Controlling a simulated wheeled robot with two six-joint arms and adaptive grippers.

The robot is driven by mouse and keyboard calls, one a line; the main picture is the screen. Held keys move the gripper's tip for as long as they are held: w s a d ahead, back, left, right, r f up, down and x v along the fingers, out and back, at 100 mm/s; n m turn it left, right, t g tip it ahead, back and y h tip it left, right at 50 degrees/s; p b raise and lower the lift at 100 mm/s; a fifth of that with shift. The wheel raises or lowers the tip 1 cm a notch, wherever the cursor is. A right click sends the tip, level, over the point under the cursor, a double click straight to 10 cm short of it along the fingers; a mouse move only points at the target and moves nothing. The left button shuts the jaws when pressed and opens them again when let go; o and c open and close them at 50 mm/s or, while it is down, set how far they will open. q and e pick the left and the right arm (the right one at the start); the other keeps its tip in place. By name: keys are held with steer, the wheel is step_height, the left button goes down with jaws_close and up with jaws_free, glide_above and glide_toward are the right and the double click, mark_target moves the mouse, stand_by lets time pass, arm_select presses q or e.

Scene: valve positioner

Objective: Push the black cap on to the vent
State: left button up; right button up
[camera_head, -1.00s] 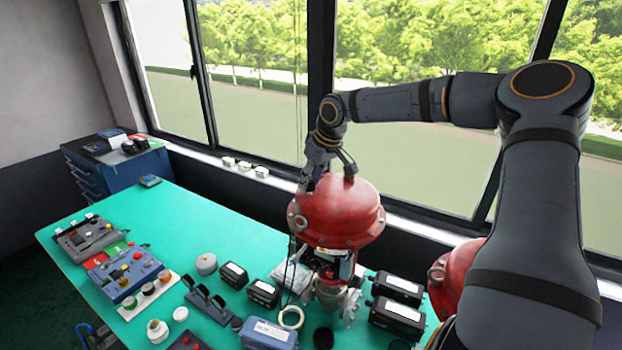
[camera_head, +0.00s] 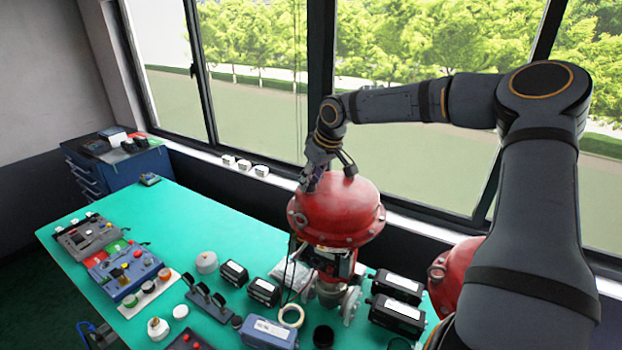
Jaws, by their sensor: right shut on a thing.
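The red dome-topped valve actuator (camera_head: 338,212) stands upright on the green table. My right gripper (camera_head: 308,184) reaches down at the upper left of the dome, close to or touching it. Its jaws are shut on a small dark thing, which I take to be the black cap; it is mostly hidden by the fingers. I cannot make out the vent, or whether the cap touches it. A short dark fitting (camera_head: 350,168) shows at the dome's top. My left gripper is out of view.
The table (camera_head: 215,225) is clear in its back middle. Black boxes (camera_head: 397,312), a cream ring (camera_head: 291,315), a dark round piece (camera_head: 323,336) and a blue-grey box (camera_head: 268,333) crowd the actuator's base. Another red dome (camera_head: 450,268) is partly behind my right arm. Windows line the back.

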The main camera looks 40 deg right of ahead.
steer(key=shift+f, duration=0.25)
steer(key=o, duration=0.9)
steer(key=shift+c, duration=0.2)
steer(key=shift+r, duration=0.15)
steer(key=v, duration=1.1)
steer(key=shift+s+r, duration=0.15)
steer(key=shift+r, duration=0.2)
